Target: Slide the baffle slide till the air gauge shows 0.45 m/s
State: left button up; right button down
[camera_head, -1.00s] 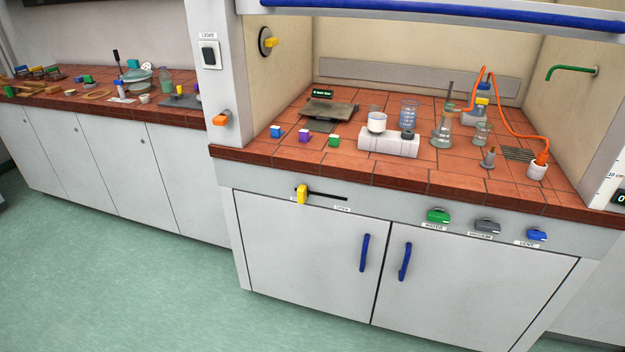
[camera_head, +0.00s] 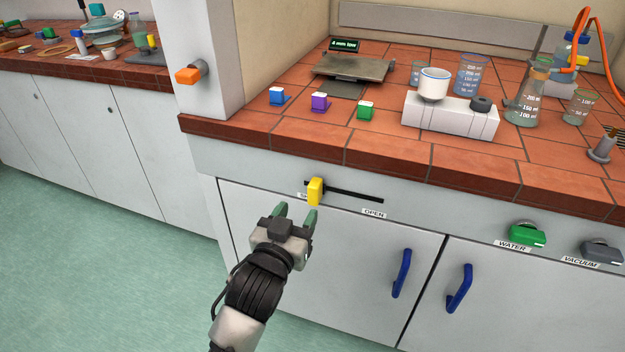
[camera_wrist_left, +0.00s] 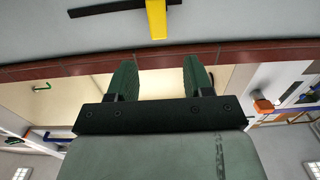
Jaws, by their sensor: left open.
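The baffle slide is a yellow handle (camera_head: 315,191) on a dark horizontal slot (camera_head: 352,195) in the grey front panel below the bench edge. The handle stands near the slot's left end; the "OPEN" label (camera_head: 374,212) is under the right part. My left gripper (camera_head: 296,212) is open and empty, just below and left of the handle, apart from it. In the left wrist view the yellow handle (camera_wrist_left: 156,18) is at the top, beyond the two green fingers (camera_wrist_left: 160,70). The air gauge reading is not in view now. My right gripper is not in view.
Green water (camera_head: 527,235) and grey vacuum (camera_head: 602,251) knobs sit to the right on the panel. Blue door handles (camera_head: 402,273) stick out below. Glassware and a white block (camera_head: 450,115) stand on the tiled bench (camera_head: 300,135). An orange knob (camera_head: 190,75) is on the left post.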

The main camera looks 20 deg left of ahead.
aim_at(312, 189)
pick_arm(q)
jog(key=w, duration=0.4)
jog(key=w+b, duration=0.1)
jog(key=w, duration=0.3)
jog(key=shift+w+d, duration=0.2)
jog(key=shift+w, duration=0.8)
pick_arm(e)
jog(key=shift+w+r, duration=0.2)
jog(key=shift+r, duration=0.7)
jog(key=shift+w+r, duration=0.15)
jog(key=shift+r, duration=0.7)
pick_arm(q)
jog(key=shift+c, duration=0.5)
grip_shut()
jog(key=shift+d, duration=0.1)
